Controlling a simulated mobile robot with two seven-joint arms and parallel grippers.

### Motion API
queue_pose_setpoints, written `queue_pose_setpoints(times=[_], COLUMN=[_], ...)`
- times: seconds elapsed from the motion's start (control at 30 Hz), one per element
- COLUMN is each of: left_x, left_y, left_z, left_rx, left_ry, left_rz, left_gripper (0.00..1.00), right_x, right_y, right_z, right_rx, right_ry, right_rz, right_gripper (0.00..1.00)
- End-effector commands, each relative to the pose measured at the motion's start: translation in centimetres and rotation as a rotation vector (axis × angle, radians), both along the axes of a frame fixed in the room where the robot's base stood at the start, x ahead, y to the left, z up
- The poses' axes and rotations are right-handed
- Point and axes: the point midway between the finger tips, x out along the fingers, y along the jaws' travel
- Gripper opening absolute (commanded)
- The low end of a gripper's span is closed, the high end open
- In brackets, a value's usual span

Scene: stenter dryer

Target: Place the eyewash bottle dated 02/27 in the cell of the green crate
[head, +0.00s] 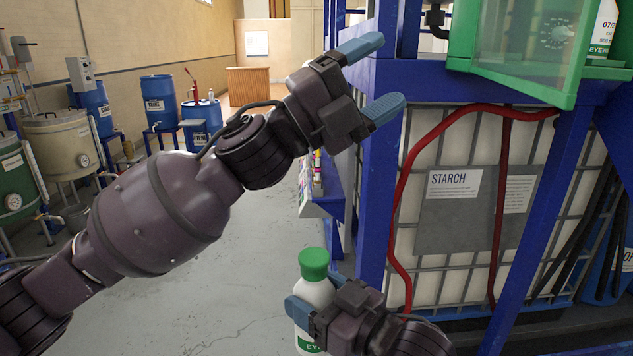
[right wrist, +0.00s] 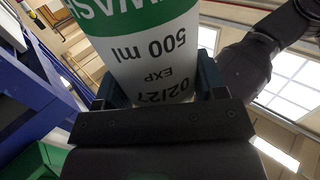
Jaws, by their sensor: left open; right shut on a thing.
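The eyewash bottle (head: 313,292) is white with a green cap and stands roughly upright in my right gripper (head: 315,300), low in the head view. In the right wrist view, the bottle (right wrist: 165,55) shows "500 ml", "EXP" and "02/27" upside down, between the two fingers of my right gripper (right wrist: 157,82). My left gripper (head: 380,76) is open and empty, above and to the right of the bottle, in front of a blue frame. I cannot make out the green crate for certain; a green edge (right wrist: 50,158) shows at the lower left of the right wrist view.
A green-framed clear panel (head: 515,85) is at the upper right. Behind it stands another eyewash bottle (head: 603,28) marked "07/", its date cut off. A blue frame (head: 540,205) surrounds a starch tank (head: 455,180) with a red hose (head: 402,190). Grey floor (head: 240,270) lies open left.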

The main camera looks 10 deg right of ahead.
Motion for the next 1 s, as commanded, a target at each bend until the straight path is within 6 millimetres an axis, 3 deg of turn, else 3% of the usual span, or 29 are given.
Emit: queue_pose_setpoints(times=[0.27, 0.6, 0.83, 1.0], left_x=[-5.5, -10.4, -11.1, -9.1], left_y=[-4.0, -6.8, -6.7, -4.6], left_z=[2.2, 1.1, -1.6, -4.7], left_rx=[0.164, 0.428, 0.69, 0.957], left_ry=[-0.351, -0.802, -1.125, -1.341], left_rz=[-0.113, -0.252, -0.36, -0.462], left_gripper=[0.72, 0.72, 0.72, 0.72], right_x=[0.0, 0.0, 0.0, 0.0], right_y=[0.0, 0.0, 0.0, 0.0], right_z=[0.2, 0.2, 0.2, 0.2], right_rx=[0.002, 0.002, 0.002, 0.002], right_ry=[-0.004, -0.004, -0.004, -0.004], right_rz=[0.001, 0.001, 0.001, 0.001], right_gripper=[0.21, 0.21, 0.21, 0.21])
